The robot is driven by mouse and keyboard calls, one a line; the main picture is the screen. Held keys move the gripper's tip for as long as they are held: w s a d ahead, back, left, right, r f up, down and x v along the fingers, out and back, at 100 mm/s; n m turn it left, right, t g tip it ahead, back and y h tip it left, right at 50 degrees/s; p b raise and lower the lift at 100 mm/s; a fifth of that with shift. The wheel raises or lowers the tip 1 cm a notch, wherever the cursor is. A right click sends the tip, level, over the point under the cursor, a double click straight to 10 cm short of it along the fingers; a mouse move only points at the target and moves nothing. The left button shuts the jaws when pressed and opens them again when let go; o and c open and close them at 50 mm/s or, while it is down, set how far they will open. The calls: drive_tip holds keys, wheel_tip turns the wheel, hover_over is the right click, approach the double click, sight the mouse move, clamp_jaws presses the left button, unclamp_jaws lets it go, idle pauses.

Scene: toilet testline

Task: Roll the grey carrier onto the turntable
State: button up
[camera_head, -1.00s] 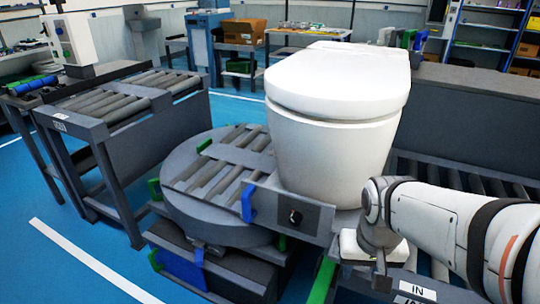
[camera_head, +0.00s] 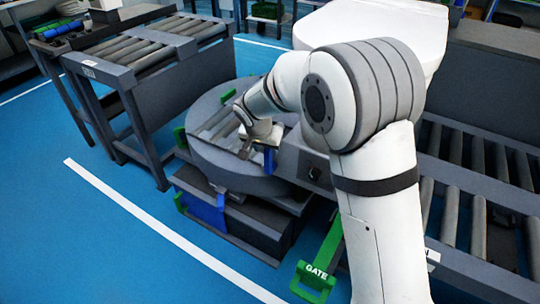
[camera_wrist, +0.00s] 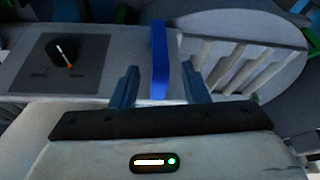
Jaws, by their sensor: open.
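The grey carrier (camera_head: 299,164) bears a white toilet (camera_head: 385,28) and sits at the right edge of the round grey turntable (camera_head: 224,171). My arm hides much of both carrier and toilet. The carrier's blue handle (camera_head: 270,160) stands at its turntable end. My gripper (camera_head: 250,148) is open at this handle. In the wrist view, the blue handle (camera_wrist: 160,60) lies between the open fingers of my gripper (camera_wrist: 159,87), with gaps on both sides. The carrier's knob panel (camera_wrist: 72,60) is at left, and the turntable's rollers (camera_wrist: 235,65) are at right.
A roller conveyor (camera_head: 150,50) stands left of the turntable. Another roller conveyor (camera_head: 468,215) runs at the right behind my arm. A green handle marked GATE (camera_head: 316,272) sticks out at the front. Blue floor (camera_head: 100,240) is clear at front left.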

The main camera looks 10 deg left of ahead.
sight(267, 153)
drive_tip(key=b+x, duration=0.1)
drive_tip(key=x, duration=0.4)
drive_tip(key=shift+w+f, duration=0.1)
drive_tip(key=shift+f, duration=0.25)
drive_tip(key=shift+c, duration=0.4)
clamp_jaws()
